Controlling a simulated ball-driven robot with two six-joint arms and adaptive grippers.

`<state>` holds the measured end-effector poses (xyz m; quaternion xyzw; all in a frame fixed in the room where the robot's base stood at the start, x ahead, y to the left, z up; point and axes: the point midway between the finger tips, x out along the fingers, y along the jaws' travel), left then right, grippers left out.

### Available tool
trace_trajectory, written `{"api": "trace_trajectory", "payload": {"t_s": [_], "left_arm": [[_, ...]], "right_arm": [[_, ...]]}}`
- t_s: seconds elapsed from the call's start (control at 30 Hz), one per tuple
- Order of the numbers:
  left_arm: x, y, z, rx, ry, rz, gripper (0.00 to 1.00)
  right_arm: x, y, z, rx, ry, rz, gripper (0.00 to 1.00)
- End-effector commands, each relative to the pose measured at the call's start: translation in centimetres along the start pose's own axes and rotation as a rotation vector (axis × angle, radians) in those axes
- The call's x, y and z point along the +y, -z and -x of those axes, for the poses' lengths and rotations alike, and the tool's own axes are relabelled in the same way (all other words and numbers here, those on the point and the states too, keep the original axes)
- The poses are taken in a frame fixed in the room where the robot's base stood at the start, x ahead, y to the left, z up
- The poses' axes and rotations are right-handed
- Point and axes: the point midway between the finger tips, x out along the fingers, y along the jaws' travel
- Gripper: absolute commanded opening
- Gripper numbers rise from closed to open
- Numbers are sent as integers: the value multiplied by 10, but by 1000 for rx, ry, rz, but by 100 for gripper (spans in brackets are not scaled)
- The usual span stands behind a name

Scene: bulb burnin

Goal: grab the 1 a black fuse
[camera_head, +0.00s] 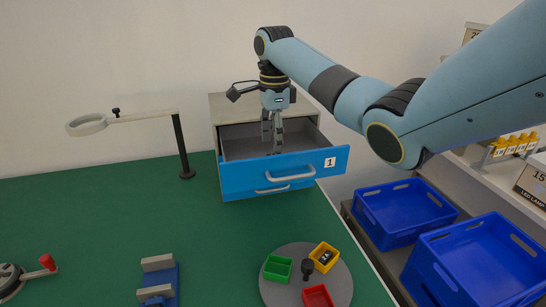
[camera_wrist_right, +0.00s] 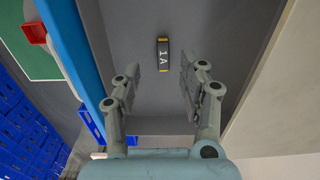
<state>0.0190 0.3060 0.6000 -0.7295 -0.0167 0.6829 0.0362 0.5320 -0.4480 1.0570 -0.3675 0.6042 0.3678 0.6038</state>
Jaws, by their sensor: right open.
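The black fuse (camera_wrist_right: 163,55) lies on the grey floor of the open drawer in the right wrist view. It is a small dark block with yellow-orange ends and "1 A" printed in white. My right gripper (camera_wrist_right: 165,92) is open and empty, pointing down, with its fingertips apart on either side of the line to the fuse and short of it. In the head view my right gripper (camera_head: 272,140) hangs over the open blue-fronted drawer (camera_head: 285,177) marked 1. The fuse is not visible in the head view, hidden by the drawer front or gripper. My left gripper is not in view.
The drawer's blue front and the cabinet (camera_head: 215,104) walls surround the gripper closely. A magnifier stand (camera_head: 183,150) is to the left. A round grey tray (camera_head: 335,283) with small coloured bins sits in front. Blue crates (camera_head: 402,212) are at the right. The green tabletop's middle is clear.

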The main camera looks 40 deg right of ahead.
Motion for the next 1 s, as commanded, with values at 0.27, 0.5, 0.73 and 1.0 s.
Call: {"api": "trace_trajectory", "payload": {"t_s": [0.27,0.5,0.73,1.0], "left_arm": [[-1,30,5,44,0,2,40],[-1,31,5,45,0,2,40],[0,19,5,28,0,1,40],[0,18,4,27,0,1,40]], "right_arm": [[-5,1,-40,1,-3,1,42],[-5,1,-46,1,0,1,42],[-5,1,-46,1,0,1,19],[-5,1,-45,1,0,1,0]]}}
